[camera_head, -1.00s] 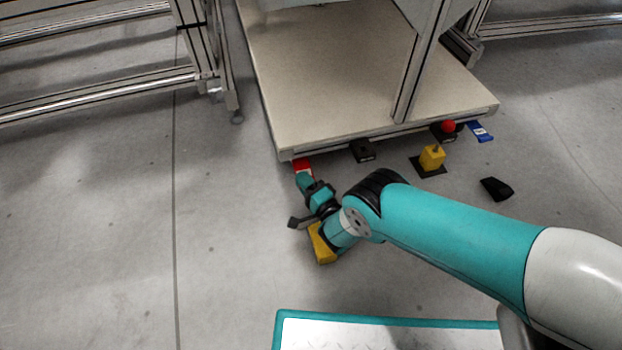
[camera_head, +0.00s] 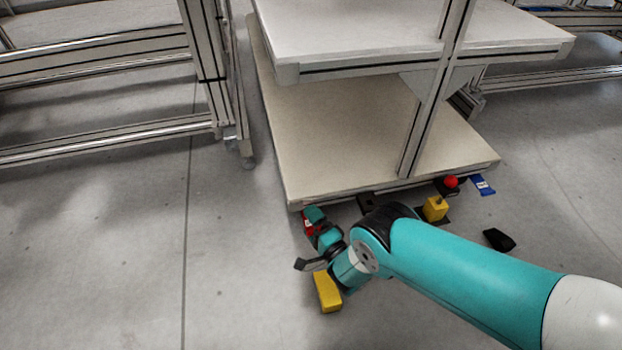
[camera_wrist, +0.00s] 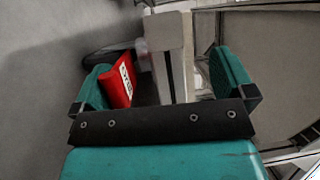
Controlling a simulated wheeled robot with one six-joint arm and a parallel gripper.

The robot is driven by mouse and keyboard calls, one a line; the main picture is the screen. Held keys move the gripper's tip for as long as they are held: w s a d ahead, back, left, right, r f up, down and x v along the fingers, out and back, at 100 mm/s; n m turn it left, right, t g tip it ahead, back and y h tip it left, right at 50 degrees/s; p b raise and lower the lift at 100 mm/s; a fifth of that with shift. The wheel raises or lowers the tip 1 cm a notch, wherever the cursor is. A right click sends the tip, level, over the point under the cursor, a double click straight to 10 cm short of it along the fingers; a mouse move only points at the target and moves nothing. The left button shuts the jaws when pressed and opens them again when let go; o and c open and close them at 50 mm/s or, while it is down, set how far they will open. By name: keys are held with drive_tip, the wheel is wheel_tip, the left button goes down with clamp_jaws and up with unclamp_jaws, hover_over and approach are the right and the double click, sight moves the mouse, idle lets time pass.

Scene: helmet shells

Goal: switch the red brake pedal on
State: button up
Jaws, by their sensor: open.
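The red brake pedal (camera_head: 307,225) lies on the floor at the near left corner of the low platform. My gripper (camera_head: 315,216) is right at it and hides part of it. In the wrist view the red pedal (camera_wrist: 118,84), with a white label, shows beside the inner side of the left finger. My gripper (camera_wrist: 165,78) is open there, its two teal fingers wide apart. The pedal lies off to the left of the gap's middle. Whether finger and pedal touch, I cannot tell.
The platform (camera_head: 370,130) rises just behind the pedal. A yellow block (camera_head: 327,292) shows beside my wrist. Right of my arm are a yellow box (camera_head: 435,209), a red ball knob (camera_head: 451,182), a blue pedal (camera_head: 483,185) and a black wedge (camera_head: 498,239). Floor at left is clear.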

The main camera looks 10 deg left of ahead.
sight(311, 229)
drive_tip(key=shift+t, duration=0.3)
drive_tip(key=r+p, duration=0.2)
drive_tip(key=r, duration=0.3)
drive_tip(key=r+p, duration=0.2)
drive_tip(key=r, duration=0.3)
drive_tip(key=w+r+p, duration=0.1)
drive_tip(key=r+p, duration=0.1)
drive_tip(key=r, duration=0.3)
drive_tip(key=c, duration=0.4)
drive_tip(key=shift+r+p, duration=0.2)
drive_tip(key=shift+p, duration=0.15)
drive_tip(key=c, duration=0.4)
drive_tip(key=shift+o, duration=0.2)
drive_tip(key=shift+s+a, duration=0.1)
drive_tip(key=shift+s, duration=0.05)
drive_tip(key=shift+f, duration=0.25)
drive_tip(key=shift+s, duration=0.1)
